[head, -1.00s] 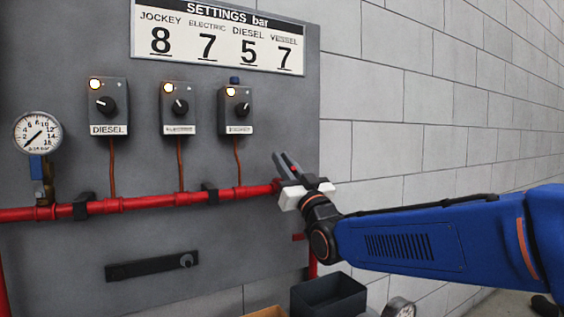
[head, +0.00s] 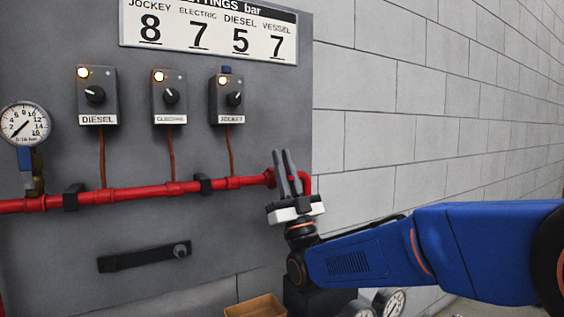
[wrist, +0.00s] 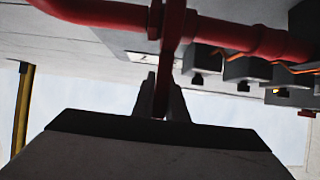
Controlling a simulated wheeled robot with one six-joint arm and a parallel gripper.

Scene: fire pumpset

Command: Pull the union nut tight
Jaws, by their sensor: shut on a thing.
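My gripper (head: 282,154) points upward at the right end of the red pipe, by the panel's right edge. In the wrist view the two fingers (wrist: 163,82) are shut on a slim red bar (wrist: 165,62). The bar runs up from between the fingers to a collared joint on the red pipe, which looks like the union nut (wrist: 172,24). In the head view the joint (head: 270,178) is just left of the fingers and partly hidden by them. I cannot tell how tight the nut is.
The red pipe (head: 140,192) runs along the grey panel (head: 60,240). Above it are several control boxes (head: 170,97), with a gauge (head: 25,123) at left. A black bar (head: 140,258) is mounted below. A tan box (head: 256,306) sits low. Bare block wall is at right.

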